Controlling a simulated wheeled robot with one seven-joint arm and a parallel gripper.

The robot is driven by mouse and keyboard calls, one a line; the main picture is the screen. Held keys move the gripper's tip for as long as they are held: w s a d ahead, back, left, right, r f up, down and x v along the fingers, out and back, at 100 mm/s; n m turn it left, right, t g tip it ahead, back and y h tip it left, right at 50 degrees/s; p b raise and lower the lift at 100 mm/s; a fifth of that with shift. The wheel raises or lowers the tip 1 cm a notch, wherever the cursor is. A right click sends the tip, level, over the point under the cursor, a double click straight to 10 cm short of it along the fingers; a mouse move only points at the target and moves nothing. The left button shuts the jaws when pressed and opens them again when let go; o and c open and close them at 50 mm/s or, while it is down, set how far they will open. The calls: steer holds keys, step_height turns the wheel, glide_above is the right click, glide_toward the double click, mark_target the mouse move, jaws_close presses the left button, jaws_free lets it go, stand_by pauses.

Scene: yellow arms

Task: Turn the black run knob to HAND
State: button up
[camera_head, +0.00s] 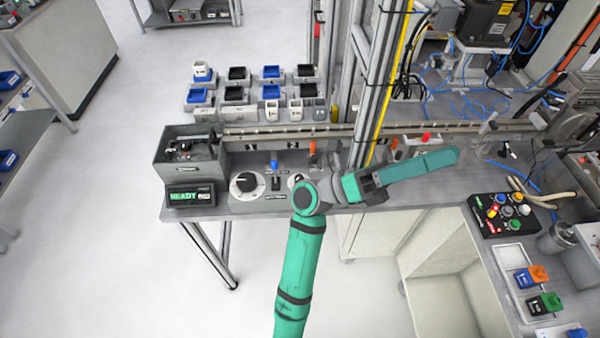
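A black knob (246,182) sits on a round white dial on the grey front panel of the bench, left of my arm. A second white dial (296,180) lies to its right, partly hidden by my arm. The lettering around both dials is too small to read, so I cannot tell which is the run knob or where HAND is. My green arm rises from the bottom and bends right at its joint, over the bench edge. No gripper fingers can be made out.
A blue-handled lever (275,170) and an orange-handled lever (312,153) stand behind the dials. A metal upright with a yellow strip (391,80) rises behind my arm.

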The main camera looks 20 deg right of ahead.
steer(key=d+f+m+y, duration=0.1)
steer(key=d+m+y, duration=0.2)
steer(key=y, duration=0.1)
steer(key=m+t+y, duration=0.1)
steer(key=t+y, duration=1.2)
steer(key=y, duration=0.6)
glide_toward(300, 177)
step_height(300, 177, down, 9)
steer(key=shift+w+a+r, duration=0.1)
steer(key=shift+w+r, duration=0.05)
steer(key=shift+r, duration=0.05)
jaws_close()
